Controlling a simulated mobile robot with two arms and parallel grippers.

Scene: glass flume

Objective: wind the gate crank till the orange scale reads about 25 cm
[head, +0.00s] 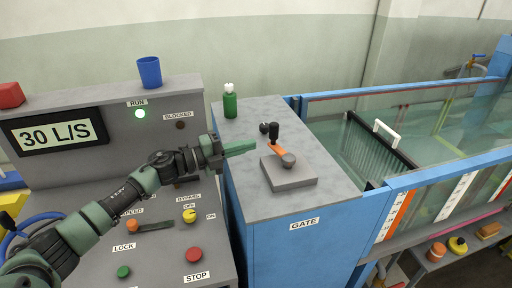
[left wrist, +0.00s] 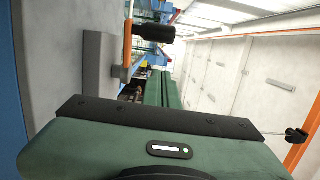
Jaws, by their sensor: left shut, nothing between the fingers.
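The gate crank has an orange arm (head: 277,149) with an upright black handle (head: 274,133) and a grey hub (head: 288,160), on a grey block (head: 290,178) on top of the blue GATE cabinet. My left gripper (head: 254,146) is shut and empty, its green fingers pointing right, just left of the crank and apart from it. In the left wrist view the closed fingers (left wrist: 158,90) show near the orange arm (left wrist: 127,45) and black handle (left wrist: 153,32). The orange scale (head: 390,216) is on the flume's front; its reading is too small to tell. My right gripper is out of view.
A green bottle (head: 230,104) stands at the cabinet's back left. The left console carries a 30 L/S display (head: 58,134), a blue cup (head: 149,72), a red stop button (head: 194,254) and other controls. The glass flume with its dark gate (head: 380,140) lies right.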

